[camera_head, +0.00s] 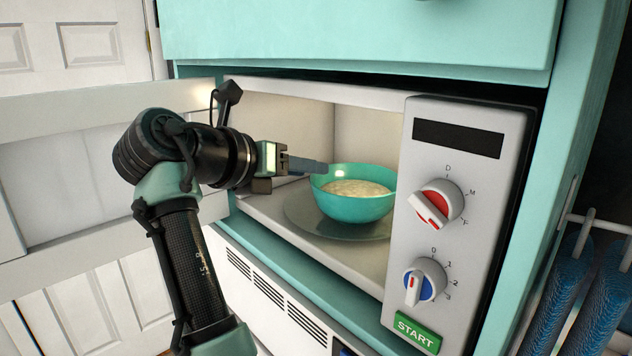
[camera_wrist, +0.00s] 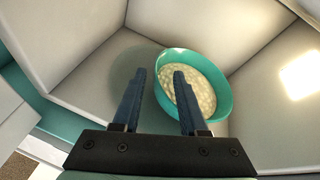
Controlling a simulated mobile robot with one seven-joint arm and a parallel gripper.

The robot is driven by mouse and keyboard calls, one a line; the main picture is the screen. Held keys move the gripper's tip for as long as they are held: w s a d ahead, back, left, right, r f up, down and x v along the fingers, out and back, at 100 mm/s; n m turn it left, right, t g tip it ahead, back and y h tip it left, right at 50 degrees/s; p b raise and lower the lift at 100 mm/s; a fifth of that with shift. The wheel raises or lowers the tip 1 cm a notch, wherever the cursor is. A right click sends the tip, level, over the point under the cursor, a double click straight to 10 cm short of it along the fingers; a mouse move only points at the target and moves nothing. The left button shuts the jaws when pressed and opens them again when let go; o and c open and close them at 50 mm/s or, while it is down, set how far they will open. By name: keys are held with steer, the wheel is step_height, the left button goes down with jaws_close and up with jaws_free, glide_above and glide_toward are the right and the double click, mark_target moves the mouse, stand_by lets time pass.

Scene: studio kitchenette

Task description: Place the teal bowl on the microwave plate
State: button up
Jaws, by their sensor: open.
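The teal bowl (camera_head: 352,207) holds a pale, lumpy food and sits upright inside the open microwave, on the round microwave plate (camera_head: 300,213). In the wrist view the bowl (camera_wrist: 223,103) lies ahead and to the right of centre, with part of the plate (camera_wrist: 128,65) showing to its left. My gripper (camera_head: 318,166) reaches in from the left at the bowl's near-left rim. In the wrist view my gripper (camera_wrist: 159,75) is open, its right finger overlapping the bowl's left rim and its left finger outside the bowl. I cannot tell whether a finger touches the rim.
The microwave's control panel (camera_head: 458,210) with two knobs and a green start button stands right of the opening. The microwave door (camera_head: 75,170) is swung open at the left. Teal cabinetry (camera_head: 360,35) lies above. Blue cloths (camera_head: 575,300) hang at the far right.

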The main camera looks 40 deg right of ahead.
steer(key=a+r+m+t+y+b, duration=0.25)
steer(key=a+m+t, duration=0.4)
steer(key=a, duration=0.35)
steer(key=a+r+m+t+y+b, duration=0.1)
steer(key=a+r+m+t+y, duration=0.3)
steer(key=a+m+t, duration=0.5)
steer(key=s+a+r+m+t+y, duration=0.3)
steer(key=s+a+r+m+t, duration=0.1)
steer(key=s, duration=0.4)
steer(key=s+a+r+m+t+y, duration=0.3)
steer(key=s+a+r+m+t, duration=0.1)
steer(key=s, duration=0.5)
steer(key=shift+s+a+r+m+y, duration=0.25)
steer(key=shift+a+r+m+y, duration=0.15)
steer(key=shift+a+m, duration=0.3)
